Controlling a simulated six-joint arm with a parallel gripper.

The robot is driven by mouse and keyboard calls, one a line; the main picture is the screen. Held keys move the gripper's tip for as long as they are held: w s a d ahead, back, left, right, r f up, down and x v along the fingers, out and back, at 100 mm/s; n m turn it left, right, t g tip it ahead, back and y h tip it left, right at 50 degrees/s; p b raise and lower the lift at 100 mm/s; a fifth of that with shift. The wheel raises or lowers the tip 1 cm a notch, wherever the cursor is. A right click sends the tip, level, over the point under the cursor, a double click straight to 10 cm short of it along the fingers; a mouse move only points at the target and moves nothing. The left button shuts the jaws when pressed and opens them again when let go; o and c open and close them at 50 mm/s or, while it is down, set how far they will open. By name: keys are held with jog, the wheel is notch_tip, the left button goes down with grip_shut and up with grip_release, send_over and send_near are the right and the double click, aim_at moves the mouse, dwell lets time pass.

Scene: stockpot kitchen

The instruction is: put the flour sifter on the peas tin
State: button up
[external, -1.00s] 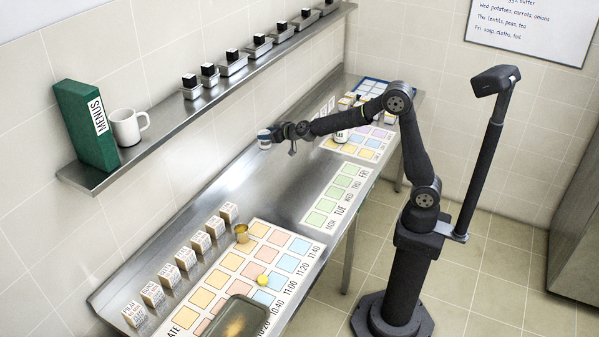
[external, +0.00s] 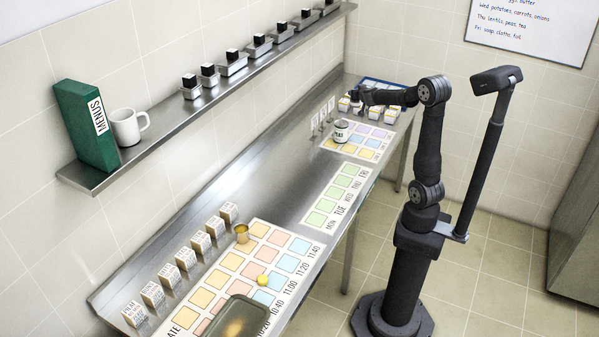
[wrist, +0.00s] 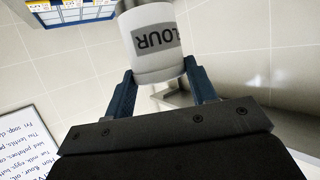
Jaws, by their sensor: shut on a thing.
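The flour sifter (wrist: 153,45) is a white can with a grey FLOUR label, seen large in the wrist view. My gripper (wrist: 160,72) is shut on it, with one blue finger on each side. In the external view my gripper (external: 357,97) is over the far end of the counter, and the sifter is hard to make out there. The peas tin (external: 341,131) stands upright on the coloured chart, nearer the camera than my gripper and a little to its left. The sifter is apart from the tin.
Several small white and yellow boxes (external: 393,114) stand at the far end, close to my gripper. Small upright cards (external: 323,116) stand left of the tin. The middle of the steel counter (external: 265,190) is clear. A wall shelf (external: 262,65) holds several small trays.

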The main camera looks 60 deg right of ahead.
jog(key=s+d+m+g, duration=0.1)
jog(key=s+d, duration=0.2)
jog(key=s, duration=0.1)
jog(key=shift+h, duration=0.3)
jog(key=shift+w+a+f, duration=0.75)
jog(key=shift+w+f, duration=0.95)
jog(key=shift+f, duration=0.1)
jog(key=shift+w+a+f, duration=0.8)
jog(key=shift+w+f, duration=0.85)
jog(key=shift+f, duration=0.1)
jog(key=shift+w+a+f, duration=0.75)
jog(key=shift+w+f, duration=0.95)
jog(key=shift+f, duration=0.1)
jog(key=shift+f, duration=0.15)
jog(key=o, duration=1)
jog(key=shift+o, duration=0.2)
jog(key=shift+s+a+r, duration=0.15)
jog(key=shift+a+r, duration=0.1)
jog(key=v, duration=1.1)
jog(key=shift+a, duration=0.2)
